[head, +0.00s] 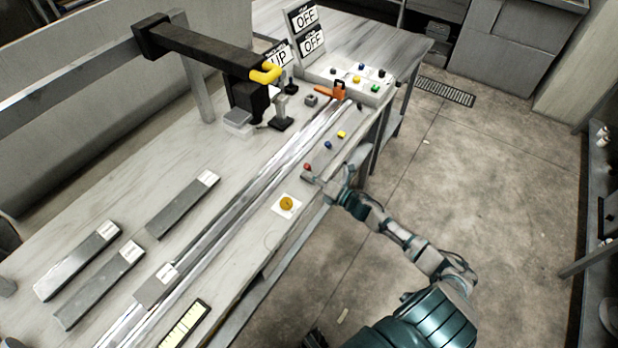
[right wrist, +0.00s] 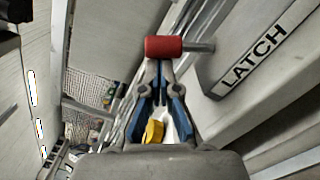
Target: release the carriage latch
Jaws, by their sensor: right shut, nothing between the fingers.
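The latch is a red knob (right wrist: 163,47) on a metal pin that comes out of a grey block marked LATCH (right wrist: 255,52) in the right wrist view. In the head view a small red knob (head: 307,167) sits at the bench's front edge. My right gripper (head: 311,177) is right beside it. In the right wrist view my right gripper (right wrist: 158,68) is shut, its blue-sided fingers meeting just below the red knob in the picture. Nothing is held, and I cannot tell whether the tips touch the knob. My left gripper is out of view.
Small blue (head: 327,145) and yellow (head: 341,134) knobs lie farther along the edge. Long rails (head: 240,207) run along the bench, with an orange part (head: 331,91) at the far end. A button panel (head: 352,82) and OFF signs (head: 307,30) stand behind. Floor at right is clear.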

